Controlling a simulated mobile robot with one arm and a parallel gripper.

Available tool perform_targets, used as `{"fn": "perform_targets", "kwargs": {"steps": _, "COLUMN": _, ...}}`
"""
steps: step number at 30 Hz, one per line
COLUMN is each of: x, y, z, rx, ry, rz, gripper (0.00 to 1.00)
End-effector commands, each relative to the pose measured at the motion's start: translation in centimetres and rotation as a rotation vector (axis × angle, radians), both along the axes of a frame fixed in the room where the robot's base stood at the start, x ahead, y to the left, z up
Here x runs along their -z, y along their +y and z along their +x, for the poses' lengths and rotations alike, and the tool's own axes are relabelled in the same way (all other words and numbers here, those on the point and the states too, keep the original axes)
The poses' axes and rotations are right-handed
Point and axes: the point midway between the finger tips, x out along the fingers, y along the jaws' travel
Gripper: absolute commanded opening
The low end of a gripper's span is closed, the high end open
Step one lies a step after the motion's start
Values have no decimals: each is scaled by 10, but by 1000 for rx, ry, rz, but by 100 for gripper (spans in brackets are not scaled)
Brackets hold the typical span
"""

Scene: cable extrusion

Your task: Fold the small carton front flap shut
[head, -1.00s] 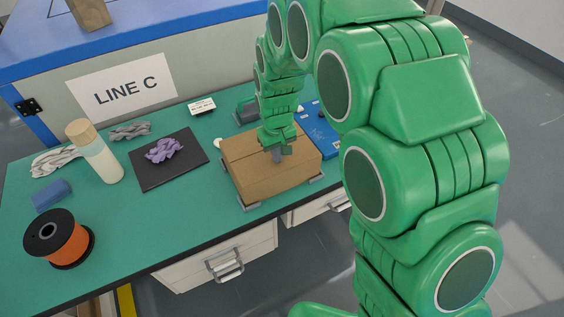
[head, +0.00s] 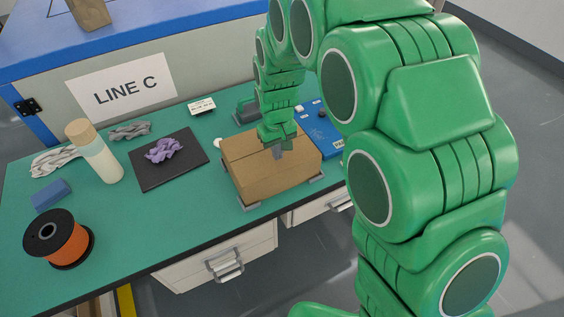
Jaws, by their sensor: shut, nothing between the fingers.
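The small brown carton (head: 262,175) sits on the green bench near its front edge, held at the corners by grey brackets. Its top looks flat, with a seam running across it. The front flap appears to lie over the top, but I cannot tell whether it is fully flush. My gripper (head: 278,153) is shut and empty, pointing down at the carton top near the seam. I cannot tell whether the fingertips touch the cardboard. My gripper and wrist hide part of the carton's back and top.
A blue box (head: 318,128) lies behind the carton on the right. A dark mat (head: 150,180) with purple cloth (head: 165,150), a bottle (head: 95,155), an orange spool (head: 60,240) and a blue block (head: 51,195) stand to the left.

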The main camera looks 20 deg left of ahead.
Motion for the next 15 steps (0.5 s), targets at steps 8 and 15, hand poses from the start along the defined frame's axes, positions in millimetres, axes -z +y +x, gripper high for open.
{"fn": "perform_targets", "kwargs": {"steps": 8, "x": -35, "y": 1, "z": 1, "rx": 0, "ry": -6, "rz": 5, "gripper": 0}}
{"fn": "perform_targets", "kwargs": {"steps": 15, "x": -61, "y": 1, "z": 1, "rx": 0, "ry": -6, "rz": 5, "gripper": 0}}
